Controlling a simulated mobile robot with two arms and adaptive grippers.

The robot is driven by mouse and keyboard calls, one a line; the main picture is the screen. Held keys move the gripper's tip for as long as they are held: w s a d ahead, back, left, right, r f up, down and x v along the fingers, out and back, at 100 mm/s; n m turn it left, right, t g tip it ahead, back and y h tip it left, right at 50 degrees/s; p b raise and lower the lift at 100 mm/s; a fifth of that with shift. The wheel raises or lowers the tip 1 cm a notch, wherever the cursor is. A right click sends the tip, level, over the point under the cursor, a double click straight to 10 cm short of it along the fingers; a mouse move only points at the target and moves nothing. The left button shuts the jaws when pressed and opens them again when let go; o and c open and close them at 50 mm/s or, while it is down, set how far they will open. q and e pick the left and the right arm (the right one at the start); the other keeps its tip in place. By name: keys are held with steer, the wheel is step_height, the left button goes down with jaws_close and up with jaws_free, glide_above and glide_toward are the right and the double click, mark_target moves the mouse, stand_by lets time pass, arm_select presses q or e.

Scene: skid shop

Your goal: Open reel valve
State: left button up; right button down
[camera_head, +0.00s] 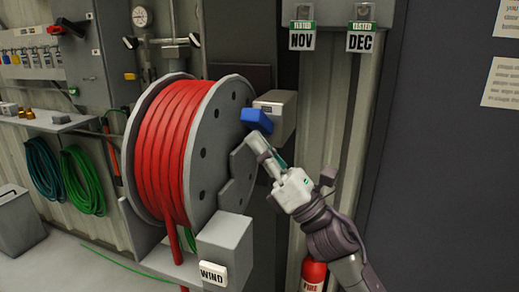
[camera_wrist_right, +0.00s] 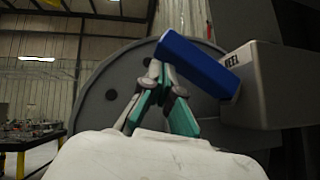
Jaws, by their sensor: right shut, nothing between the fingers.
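The reel valve is a grey box (camera_head: 277,110) with a blue handle (camera_head: 257,120) on its left side, beside the hose reel. In the right wrist view the box (camera_wrist_right: 275,95) carries a label reading "REEL", and the blue handle (camera_wrist_right: 198,65) sticks out from it, slanting up to the left. My right gripper (camera_head: 255,143) is shut and empty, just below the blue handle. In the right wrist view its fingertips (camera_wrist_right: 158,72) come together by the handle's left end; whether they touch it I cannot tell. My left gripper is not in view.
A large reel of red hose (camera_head: 168,150) with a grey side plate (camera_head: 222,125) stands left of the valve. A box marked "WIND" (camera_head: 225,245) sits below. A fire extinguisher (camera_head: 313,275) stands under my right arm. Green hoses (camera_head: 80,180) hang at left.

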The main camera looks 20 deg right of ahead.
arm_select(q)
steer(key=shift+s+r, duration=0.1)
arm_select(e)
steer(key=shift+r, duration=0.5)
